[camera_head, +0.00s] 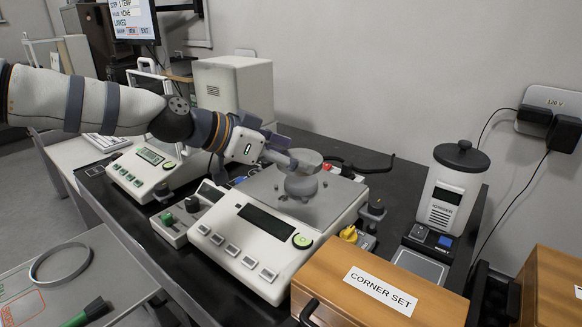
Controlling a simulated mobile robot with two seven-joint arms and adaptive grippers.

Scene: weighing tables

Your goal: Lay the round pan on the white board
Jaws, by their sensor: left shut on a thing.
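My left gripper (281,157) reaches in from the left over the scale (240,238) and is shut on a small grey round piece, which looks like the round pan (306,158). The pan is close above a grey rounded hub (300,186) on the scale's square metal plate (335,200); I cannot tell whether they touch. A pale board with orange and green markings (22,302), which seems to be the white board, lies at the lower left, partly cut off by the frame. My right gripper is not in view.
A grey ring (60,263) and a green-handled brush (88,313) lie at the lower left. A wooden "CORNER SET" box (400,290) stands front right. Another scale (150,165) stands left, a white canister (452,188) right.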

